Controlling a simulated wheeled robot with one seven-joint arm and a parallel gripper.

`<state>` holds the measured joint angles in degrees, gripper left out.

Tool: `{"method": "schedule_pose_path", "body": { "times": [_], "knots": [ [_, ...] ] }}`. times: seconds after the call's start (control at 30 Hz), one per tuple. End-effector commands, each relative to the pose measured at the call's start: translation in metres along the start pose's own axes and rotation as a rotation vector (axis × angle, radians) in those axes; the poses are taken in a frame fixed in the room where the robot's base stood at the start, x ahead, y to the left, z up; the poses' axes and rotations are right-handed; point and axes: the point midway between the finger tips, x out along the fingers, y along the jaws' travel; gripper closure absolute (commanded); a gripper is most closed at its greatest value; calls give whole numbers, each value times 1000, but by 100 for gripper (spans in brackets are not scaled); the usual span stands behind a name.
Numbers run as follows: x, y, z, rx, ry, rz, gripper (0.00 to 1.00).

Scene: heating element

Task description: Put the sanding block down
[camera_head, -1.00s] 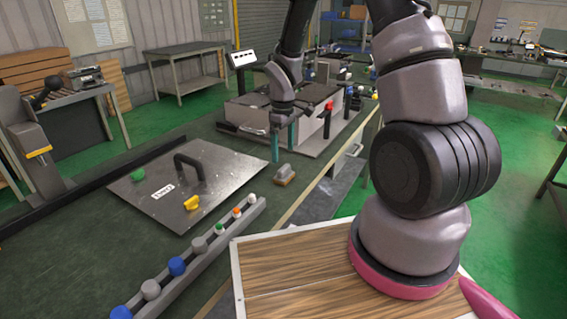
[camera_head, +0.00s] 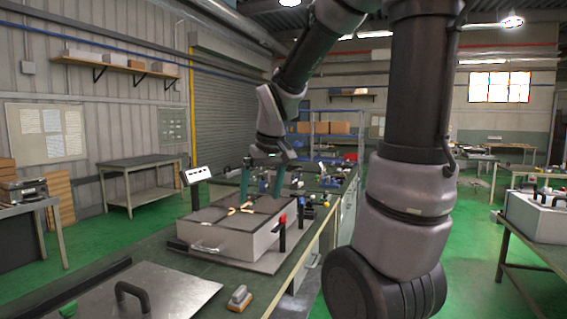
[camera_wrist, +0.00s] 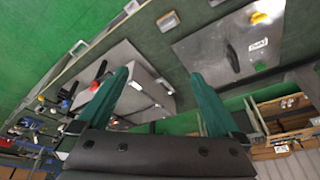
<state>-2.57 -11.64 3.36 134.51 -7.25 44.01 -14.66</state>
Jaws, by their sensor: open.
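The sanding block (camera_head: 239,298), small with a grey top and a wood-coloured base, lies on the dark green bench top beside the metal plate (camera_head: 150,297). In the wrist view the sanding block (camera_wrist: 168,21) shows near the top edge, apart from my fingers. My gripper (camera_head: 261,188) is open, with two teal fingers spread and nothing between them. In the head view it appears over the grey box (camera_head: 235,225), beyond the block. The open gripper also shows in the wrist view (camera_wrist: 158,76).
The grey box has a dark top with small orange-and-tan items on it and a red-topped black post (camera_head: 283,232) at its side. A small display (camera_head: 196,175) stands behind it. The plate has a black handle (camera_head: 130,292). Bench space around the block is clear.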

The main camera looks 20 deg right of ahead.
Motion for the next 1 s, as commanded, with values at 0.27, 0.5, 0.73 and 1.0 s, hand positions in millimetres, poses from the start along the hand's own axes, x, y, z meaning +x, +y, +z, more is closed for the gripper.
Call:
{"method": "schedule_pose_path", "body": {
  "times": [0.27, 0.5, 0.73, 1.0],
  "knots": [
    [-92, 0, 51, 315, 184, -73, 0],
    [-123, -5, 80, 458, 261, -136, 0],
    [-126, -6, 85, 479, 268, -147, 0],
    [-126, -6, 84, 476, 269, -146, 0]
  ]
}}
